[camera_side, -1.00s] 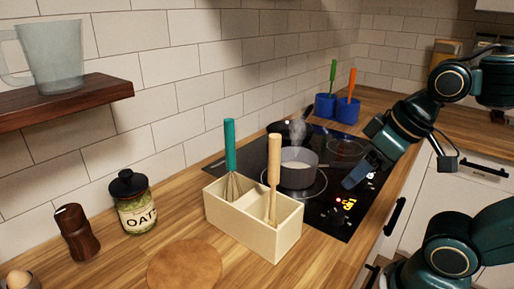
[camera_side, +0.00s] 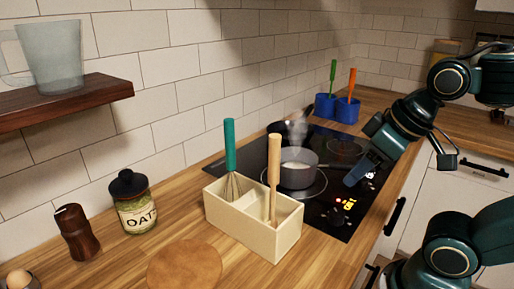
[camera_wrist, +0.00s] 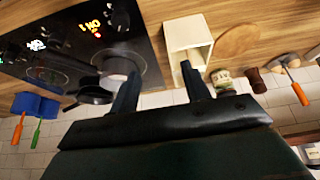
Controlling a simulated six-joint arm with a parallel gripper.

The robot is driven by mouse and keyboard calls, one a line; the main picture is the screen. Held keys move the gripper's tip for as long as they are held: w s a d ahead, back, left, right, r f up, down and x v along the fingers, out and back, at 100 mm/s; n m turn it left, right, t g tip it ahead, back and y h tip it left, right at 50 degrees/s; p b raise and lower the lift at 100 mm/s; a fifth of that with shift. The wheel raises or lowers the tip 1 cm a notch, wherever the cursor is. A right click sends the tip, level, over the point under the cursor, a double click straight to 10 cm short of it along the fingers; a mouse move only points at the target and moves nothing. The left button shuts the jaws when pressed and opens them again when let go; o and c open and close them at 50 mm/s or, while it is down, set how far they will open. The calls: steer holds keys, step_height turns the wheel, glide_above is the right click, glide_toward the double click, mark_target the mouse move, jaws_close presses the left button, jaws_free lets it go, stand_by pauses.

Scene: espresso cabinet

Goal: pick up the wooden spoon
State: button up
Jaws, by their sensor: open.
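A cream two-compartment box (camera_side: 277,244) stands on the counter; it also shows in the wrist view (camera_wrist: 205,27). A tool with a pale wooden handle (camera_side: 274,160) stands upright in its right compartment; I take it for the wooden spoon, though its lower end is partly hidden and I cannot make out its head. A green-handled whisk (camera_side: 230,148) leans in the left compartment. My gripper (camera_side: 357,175) is open and empty over the right side of the hob, apart from the box. Its spread fingers show in the wrist view (camera_wrist: 158,85).
A grey pot (camera_side: 298,174) steams on the black hob (camera_side: 335,215), with a dark pan (camera_side: 290,130) behind. Blue holders (camera_side: 346,110) with green and orange handles stand beyond. An oat jar (camera_side: 136,208), a brown mill (camera_side: 77,232) and a round board (camera_side: 184,266) are at left.

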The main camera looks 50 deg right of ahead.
steer(key=w+a+r+n+g, duration=0.3)
steer(key=w+r+n, duration=0.4)
steer(key=r, duration=0.2)
step_height(320, 180, up, 5)
steer(key=n+g, duration=0.2)
steer(key=n, duration=0.5)
glide_above(275, 153)
steer(key=d, duration=0.2)
steer(key=shift+s+a+f, duration=0.1)
steer(key=shift+a+f, duration=0.1)
steer(key=shift+a, duration=0.05)
steer(key=shift+w+a+r+n+g, duration=0.35)
steer(key=shift+w+n, duration=0.2)
steer(key=shift+n, duration=0.25)
steer(key=shift+f, duration=0.15)
steer(key=shift+f, duration=4.25)
steer(key=shift+s+d+f, duration=0.1)
steer(key=shift+f, duration=2.5)
